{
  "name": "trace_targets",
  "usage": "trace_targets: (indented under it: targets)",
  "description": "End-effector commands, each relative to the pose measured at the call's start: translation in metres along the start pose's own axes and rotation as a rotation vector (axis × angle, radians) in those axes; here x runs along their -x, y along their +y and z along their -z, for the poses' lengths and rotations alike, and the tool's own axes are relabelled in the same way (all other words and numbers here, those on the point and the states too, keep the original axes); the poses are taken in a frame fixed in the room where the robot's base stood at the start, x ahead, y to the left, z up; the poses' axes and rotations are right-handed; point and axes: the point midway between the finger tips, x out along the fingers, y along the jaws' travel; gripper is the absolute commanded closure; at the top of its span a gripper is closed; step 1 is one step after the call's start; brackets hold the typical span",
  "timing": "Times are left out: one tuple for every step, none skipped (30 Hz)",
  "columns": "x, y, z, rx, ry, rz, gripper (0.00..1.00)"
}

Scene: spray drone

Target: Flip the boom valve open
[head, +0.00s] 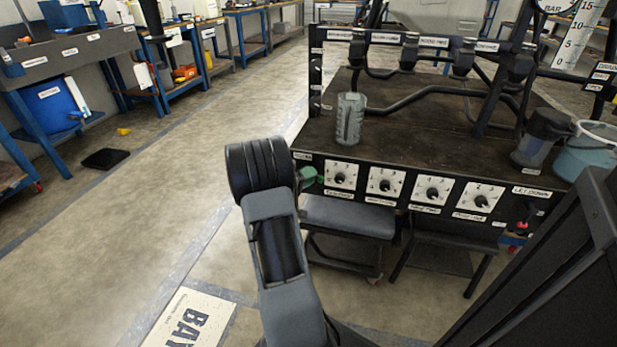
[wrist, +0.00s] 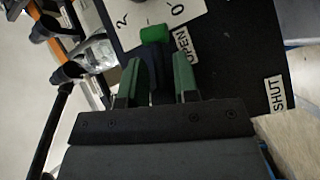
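The boom valve's lever (wrist: 155,35) has a green end and a dark stem. It shows in the wrist view beside the OPEN label (wrist: 187,45). The SHUT label (wrist: 277,93) is further right on the same black panel. My gripper (wrist: 160,72) has two green fingers, apart, one on each side of the dark stem. I cannot tell whether either finger touches it. In the head view a green part (head: 307,176) shows at the panel's left end, beside my arm; whether it is the lever or a finger is unclear. My arm hides the rest.
The dark bench (head: 430,115) carries a clear jug (head: 349,119), pipes and a row of numbered dials (head: 387,184). A blue-grey bucket (head: 588,150) stands at its right. A grey stool (head: 348,216) is beneath the panel.

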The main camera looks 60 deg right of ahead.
Motion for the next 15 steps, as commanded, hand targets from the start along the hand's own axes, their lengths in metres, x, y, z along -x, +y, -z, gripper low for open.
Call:
trace_targets:
  targets:
    - [0.0002,-0.0006,-0.0002,0.001,0.0,0.001,0.84]
    - [0.0002,-0.0006,-0.0002,0.001,0.0,0.001,0.87]
    - [0.0002,-0.0007,-0.0003,0.001,0.0,0.001,0.91]
    - [0.0003,-0.0007,-0.0003,0.001,0.0,0.001,0.94]
    - [0.0003,-0.0008,-0.0003,0.001,0.0,0.001,0.95]
    - [0.0002,-0.0016,-0.0006,0.007,0.001,-0.002,0.95]
    - [0.0001,-0.0028,-0.0012,0.019,0.005,-0.012,0.95]
    - [0.0,-0.0038,-0.0019,0.041,0.01,-0.03,0.96]
    - [-0.0002,-0.0045,-0.0022,0.077,0.02,-0.058,0.96]
    - [-0.0003,-0.0037,-0.0022,0.104,0.026,-0.08,0.96]
    - [-0.0004,-0.0024,-0.0019,0.131,0.033,-0.1,0.96]
    - [-0.0005,-0.0008,-0.0015,0.162,0.04,-0.123,0.96]
    - [-0.0005,0.0005,-0.0011,0.178,0.045,-0.137,0.96]
    - [-0.0005,0.0014,-0.0008,0.192,0.048,-0.147,0.96]
    - [-0.0004,0.0024,-0.0005,0.202,0.05,-0.154,0.96]
